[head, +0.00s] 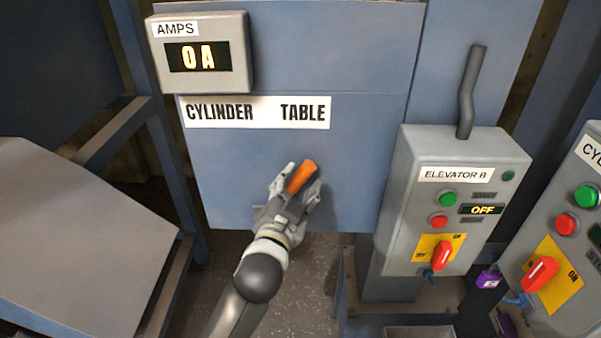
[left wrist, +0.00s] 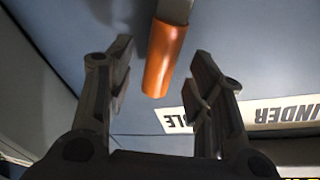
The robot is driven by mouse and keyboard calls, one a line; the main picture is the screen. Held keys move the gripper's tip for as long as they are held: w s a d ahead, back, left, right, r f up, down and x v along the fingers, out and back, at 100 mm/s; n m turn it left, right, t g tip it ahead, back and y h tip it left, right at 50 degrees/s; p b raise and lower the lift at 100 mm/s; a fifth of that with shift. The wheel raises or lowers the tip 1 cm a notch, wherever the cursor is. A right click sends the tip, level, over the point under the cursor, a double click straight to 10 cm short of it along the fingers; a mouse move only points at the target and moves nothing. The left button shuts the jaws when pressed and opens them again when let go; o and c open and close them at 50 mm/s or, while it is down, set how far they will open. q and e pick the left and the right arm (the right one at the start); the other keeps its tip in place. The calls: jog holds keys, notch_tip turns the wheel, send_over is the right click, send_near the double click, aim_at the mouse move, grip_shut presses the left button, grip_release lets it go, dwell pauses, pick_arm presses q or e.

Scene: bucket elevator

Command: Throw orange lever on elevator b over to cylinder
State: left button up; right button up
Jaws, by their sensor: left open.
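The orange lever (head: 302,176) is on the blue panel under the "CYLINDER TABLE" label (head: 255,112). In the head view its handle tilts up and to the right, toward the word TABLE. My left gripper (head: 296,184) is at the lever with a finger on each side of it. In the left wrist view the orange handle (left wrist: 165,58) hangs between the two open fingers (left wrist: 160,85), with gaps on both sides. The lever's base is hidden behind my gripper in the head view. My right gripper is not in view.
An amps meter (head: 201,55) reading 0 A sits at the upper left. The grey Elevator B box (head: 450,200), showing OFF, stands right of the panel, and another control box (head: 570,235) is at the far right. A grey slanted surface (head: 75,235) is at the left.

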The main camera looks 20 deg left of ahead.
pick_arm(q)
jog(key=shift+w+a, duration=0.1)
jog(key=shift+w, duration=1.1)
jog(key=shift+c, duration=0.2)
grip_shut()
